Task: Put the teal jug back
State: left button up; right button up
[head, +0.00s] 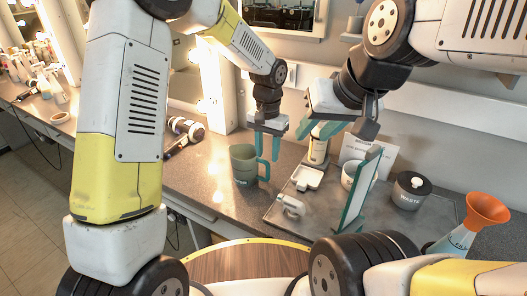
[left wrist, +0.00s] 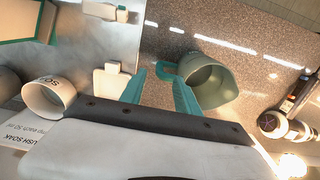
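The teal jug (head: 243,164) stands upright on the grey speckled counter, its handle facing right. It also shows in the left wrist view (left wrist: 216,88), with its handle between my spread fingertips in the picture. My left gripper (head: 267,148) points down just above the jug's handle side. Its teal fingers (left wrist: 160,78) are apart with nothing held; I cannot tell whether they touch the handle. My right gripper (head: 317,130) hangs to the right, near a pump bottle, with its teal fingers apart and empty.
Right of the jug is a grey tray (head: 269,212) with a white dish (head: 306,178), a white cup (head: 349,175) and an upright teal-edged panel (head: 358,192). A hair dryer (head: 186,128) lies left.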

pick_arm(q)
jog(key=shift+a+r, duration=0.1)
jog(key=shift+r, duration=0.65)
jog(key=s+a+r+n+t+h, duration=0.1)
jog(key=s+a+r+n, duration=0.1)
jog(key=s+a+r, duration=0.35)
jog(key=s+a+r+n+t, duration=0.1)
jog(key=s+a+r+t, duration=0.1)
jog(key=a+r, duration=0.55)
jog(key=s+a+r+n+t, duration=0.1)
jog(key=s+a, duration=0.1)
jog(key=s, duration=0.2)
jog(key=s+a+r+n+t, duration=0.1)
jog(key=s+a+r, duration=0.1)
jog(key=s+a, duration=0.1)
jog(key=s+a+r+n+t+h, duration=0.1)
jog(key=s+a, duration=0.2)
jog(key=s, duration=0.2)
jog(key=shift+s+r, duration=0.25)
jog(key=shift+r, duration=0.15)
